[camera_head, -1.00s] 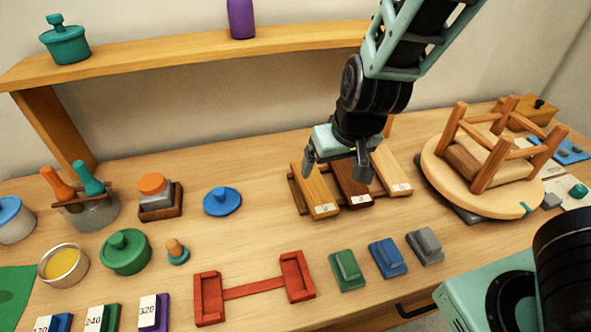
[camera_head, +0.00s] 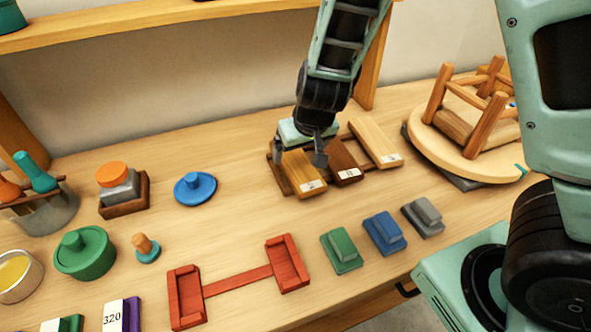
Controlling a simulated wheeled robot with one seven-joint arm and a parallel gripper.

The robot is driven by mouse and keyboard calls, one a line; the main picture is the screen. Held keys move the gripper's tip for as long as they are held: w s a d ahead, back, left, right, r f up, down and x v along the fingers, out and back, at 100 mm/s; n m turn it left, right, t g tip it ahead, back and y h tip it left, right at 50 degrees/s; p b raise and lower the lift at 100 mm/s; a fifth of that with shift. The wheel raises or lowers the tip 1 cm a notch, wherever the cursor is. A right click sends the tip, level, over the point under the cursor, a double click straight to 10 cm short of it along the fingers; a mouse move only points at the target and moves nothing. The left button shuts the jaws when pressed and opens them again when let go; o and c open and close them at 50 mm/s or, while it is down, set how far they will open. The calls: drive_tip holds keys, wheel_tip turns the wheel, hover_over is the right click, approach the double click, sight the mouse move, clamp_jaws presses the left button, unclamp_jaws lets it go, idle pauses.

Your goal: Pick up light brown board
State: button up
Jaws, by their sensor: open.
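Three boards lie side by side on a dark wooden rack (camera_head: 279,180). The left one is a golden-brown board (camera_head: 306,180), the middle one a dark brown board (camera_head: 345,166), and the right one the palest, a light brown board (camera_head: 376,146). Each has a small white label at its near end. My gripper (camera_head: 300,156) is open and points down over the left board, with its fingers towards either side of that board. The fingers hide part of the left and middle boards, and I cannot tell whether they touch. The pale board is clear of the gripper.
An upturned stool (camera_head: 470,150) stands at the right. A red holder (camera_head: 238,285) and green, blue and grey blocks (camera_head: 383,232) lie in front of the rack. A blue lidded knob (camera_head: 195,188) sits to its left. Bare table separates them.

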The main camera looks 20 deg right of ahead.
sight(296, 161)
drive_tip(key=b+x, duration=0.1)
drive_tip(key=x, duration=0.4)
drive_tip(key=shift+w+f+b, duration=0.15)
drive_tip(key=shift+b, duration=0.25)
drive_tip(key=c, duration=1.2)
